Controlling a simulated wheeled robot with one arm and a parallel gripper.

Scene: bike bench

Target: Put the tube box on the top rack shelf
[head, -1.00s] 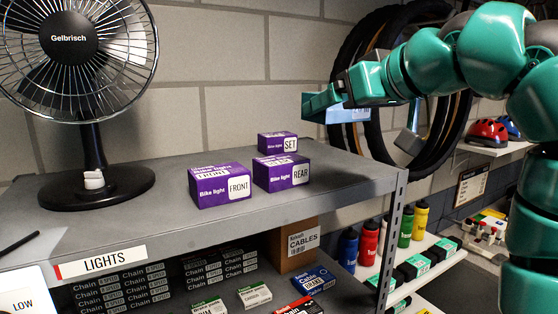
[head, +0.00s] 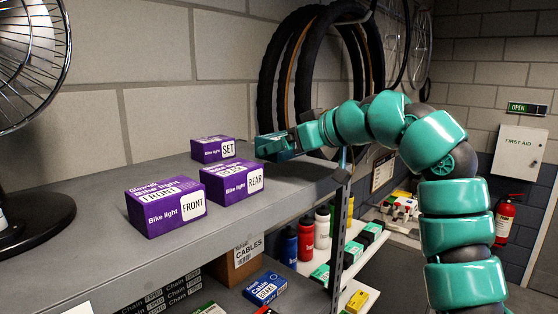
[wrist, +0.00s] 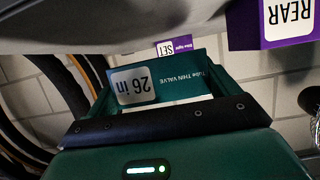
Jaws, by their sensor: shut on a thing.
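My gripper (head: 278,147) is shut on the tube box (wrist: 163,82), a dark teal box with a white "26 in" label and the words "Tube THIN VALVE". In the wrist view the box sits between my fingers, upside down in the picture. In the head view my gripper is low at the right end of the grey top rack shelf (head: 255,205), right of the purple light boxes, and largely hides the box. I cannot tell whether the box touches the shelf.
Purple bike light boxes stand on the shelf: FRONT (head: 166,206), REAR (head: 232,181) and SET (head: 212,149). The wrist view also shows REAR (wrist: 270,25) near the held box. A fan (head: 30,70) stands at left. Tyres (head: 318,60) hang behind my gripper.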

